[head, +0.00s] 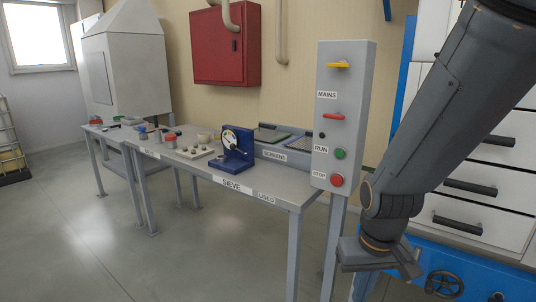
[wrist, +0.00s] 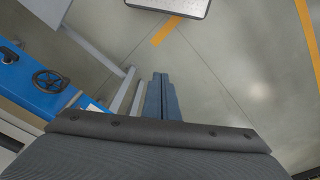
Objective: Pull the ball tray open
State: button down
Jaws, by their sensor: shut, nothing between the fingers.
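No part in view is marked as the ball tray, and I cannot tell which one it is. At the right of the head view, a cabinet has several white drawer fronts with dark bar handles, the lowest front (head: 480,226) with its handle (head: 457,225); they look closed. My arm hides part of this cabinet. My gripper (wrist: 160,78) is shut and empty, its dark fingers together in the wrist view over bare floor. In the head view my wrist hangs low, in front of the cabinet, and the fingertips are not clear.
A blue panel with a black handwheel (head: 443,283) is below the drawers; the handwheel also shows in the wrist view (wrist: 48,80). A grey control post (head: 345,115) stands left of my arm. A grey bench (head: 280,193) with sieve items extends left.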

aim_at(506, 186)
jog(key=z, duration=1.65)
jog(key=k, duration=0.6)
jog(key=u, duration=0.5)
jog(key=i, duration=0.45)
jog(key=z, duration=0.05)
